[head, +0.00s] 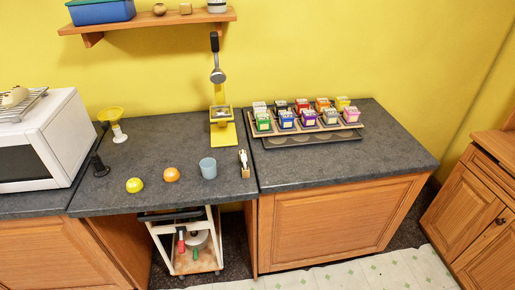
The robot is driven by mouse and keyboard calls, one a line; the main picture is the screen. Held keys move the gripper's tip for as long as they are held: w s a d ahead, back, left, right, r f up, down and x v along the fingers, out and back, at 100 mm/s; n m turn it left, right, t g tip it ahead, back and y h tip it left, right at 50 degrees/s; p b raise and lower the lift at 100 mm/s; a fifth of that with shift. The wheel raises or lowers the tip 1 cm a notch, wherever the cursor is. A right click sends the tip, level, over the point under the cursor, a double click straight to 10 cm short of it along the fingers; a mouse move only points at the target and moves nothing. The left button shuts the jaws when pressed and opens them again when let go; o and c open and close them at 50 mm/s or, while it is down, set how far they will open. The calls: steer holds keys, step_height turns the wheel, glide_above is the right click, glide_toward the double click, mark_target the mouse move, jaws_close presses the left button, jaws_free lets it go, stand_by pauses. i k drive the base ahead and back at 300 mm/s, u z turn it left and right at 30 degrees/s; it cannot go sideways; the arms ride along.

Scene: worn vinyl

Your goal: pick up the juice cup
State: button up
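A plain blue-grey cup (208,169), which I take to be the juice cup, stands upright near the front edge of the dark grey counter (300,175). It is to the right of an orange (171,174). My gripper is not visible in the head view. Nothing is seen touching the cup, and its inside cannot be made out clearly.
A yellow-green fruit (134,185) lies left of the orange. A white oven (60,140) is left; several colored boxes (307,117) stand right.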

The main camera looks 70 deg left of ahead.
mark_target(208, 168)
steer(key=u, duration=4.7)
steer(key=i, duration=0.1)
steer(key=z, duration=2.75)
steer(key=k, duration=0.15)
steer(key=u, duration=2.2)
steer(key=i, duration=0.95)
steer(key=u, duration=0.2)
steer(key=k, duration=0.9)
steer(key=z, duration=0.2)
steer(key=i, duration=0.7)
steer(key=u, duration=0.1)
